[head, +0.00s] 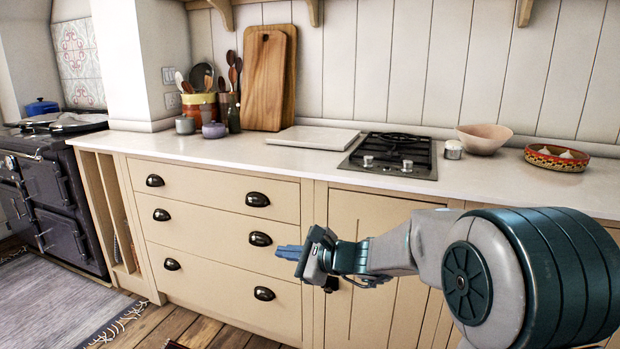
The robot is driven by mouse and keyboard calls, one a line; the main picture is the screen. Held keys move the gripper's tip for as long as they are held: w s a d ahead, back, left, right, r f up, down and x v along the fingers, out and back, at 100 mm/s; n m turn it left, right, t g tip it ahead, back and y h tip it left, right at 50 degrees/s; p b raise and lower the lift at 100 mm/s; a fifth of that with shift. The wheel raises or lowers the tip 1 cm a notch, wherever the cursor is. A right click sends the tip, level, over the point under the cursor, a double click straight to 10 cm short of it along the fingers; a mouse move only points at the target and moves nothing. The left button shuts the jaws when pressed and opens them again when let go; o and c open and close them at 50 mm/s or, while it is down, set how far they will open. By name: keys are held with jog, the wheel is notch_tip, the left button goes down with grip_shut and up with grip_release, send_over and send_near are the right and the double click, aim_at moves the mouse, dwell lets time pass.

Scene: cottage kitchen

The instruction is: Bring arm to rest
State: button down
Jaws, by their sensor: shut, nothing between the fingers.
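My gripper (279,252) shows in the head view in front of the cream base cabinet (225,215). Its blue fingers point left and are shut with nothing between them. The fingertips overlap the right part of the middle drawer in the picture, close to its dark cup handle (260,239). I cannot tell whether they touch the cabinet. My arm reaches in from the lower right, below the worktop, and hides part of the cabinet doors.
The white worktop (235,150) runs above the cabinet. It carries a hob (392,155), a white board (313,138), a bowl (485,138) and utensil pots (200,105). A dark range cooker (55,190) stands at left. Wooden floor (195,330) and a rug (60,300) are below.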

jog(key=s+d+r+n+g+h+p, duration=0.2)
jog(key=s+r+n+p, duration=0.25)
jog(key=s, duration=0.35)
jog(key=s+d+r+n+g+h+p, duration=0.2)
jog(key=s+d+r+n+p, duration=0.1)
jog(key=s+r+n+p, duration=0.25)
jog(key=s+d+r+n+h+p, duration=0.3)
jog(key=s+d+h+p, duration=0.1)
jog(key=s+d+p, duration=0.2)
jog(key=s+d+r+n+g+h+p, duration=0.1)
jog(key=s+d+r+n+h+p, duration=0.3)
jog(key=s+d+p, duration=0.2)
jog(key=s+d, duration=0.2)
jog(key=d, duration=0.1)
jog(key=shift+s+r, duration=0.2)
jog(key=shift+s, duration=0.2)
